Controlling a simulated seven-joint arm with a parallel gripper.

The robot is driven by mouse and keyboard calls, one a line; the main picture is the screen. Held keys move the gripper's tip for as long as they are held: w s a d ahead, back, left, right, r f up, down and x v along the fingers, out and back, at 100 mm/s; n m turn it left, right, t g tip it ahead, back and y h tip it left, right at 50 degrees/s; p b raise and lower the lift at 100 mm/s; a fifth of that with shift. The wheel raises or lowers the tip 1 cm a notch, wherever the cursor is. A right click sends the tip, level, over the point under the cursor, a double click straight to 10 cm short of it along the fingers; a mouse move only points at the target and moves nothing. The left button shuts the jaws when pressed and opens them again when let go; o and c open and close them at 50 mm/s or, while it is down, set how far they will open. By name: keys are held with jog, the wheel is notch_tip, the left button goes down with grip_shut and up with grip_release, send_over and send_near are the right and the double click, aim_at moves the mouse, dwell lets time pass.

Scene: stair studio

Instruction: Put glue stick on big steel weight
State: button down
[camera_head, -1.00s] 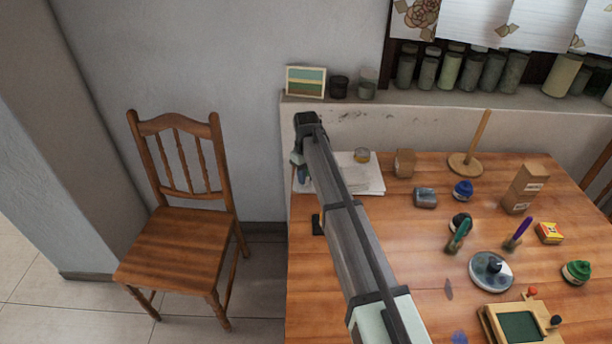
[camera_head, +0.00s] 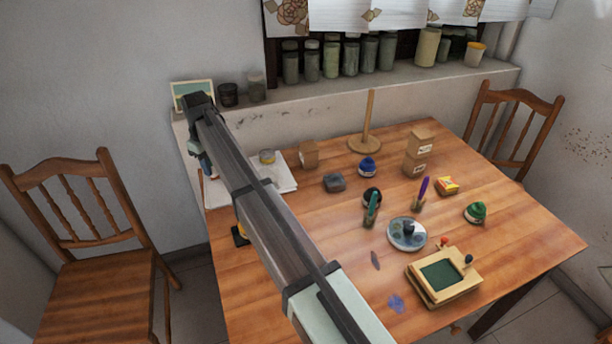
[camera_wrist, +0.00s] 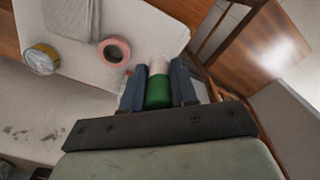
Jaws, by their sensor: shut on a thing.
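My gripper (camera_head: 207,168) hangs over the left end of the table, beside the white paper, and is mostly hidden behind my arm. In the wrist view my gripper (camera_wrist: 158,82) is shut on the glue stick (camera_wrist: 158,92), a green cylinder with a pale end, between two blue-grey fingers. The big steel weight is hard to single out. A grey block (camera_head: 334,182) lies mid-table, and a round grey disc (camera_head: 407,245) with dark bits on it lies further right. I cannot tell whether either is the weight.
The white paper (camera_head: 285,182) holds a yellow tape roll (camera_head: 267,157); a pink roll (camera_wrist: 116,50) shows in the wrist view. A wooden post (camera_head: 370,115), cardboard boxes (camera_head: 416,165), small pots and a green-topped frame (camera_head: 445,292) stand on the table. Chairs stand at both sides.

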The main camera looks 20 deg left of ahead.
jog(key=w+d+m, duration=0.2)
jog(key=w+d, duration=0.5)
jog(key=w, duration=0.2)
notch_tip(320, 180, up, 2)
jog(key=n, duration=0.3)
send_over(334, 179)
jog(key=shift+n, duration=0.3)
jog(key=shift+d+f, duration=0.1)
jog(key=shift+f, duration=4.7)
jog(key=shift+f, duration=0.1)
jog(key=c, duration=0.9)
grip_release()
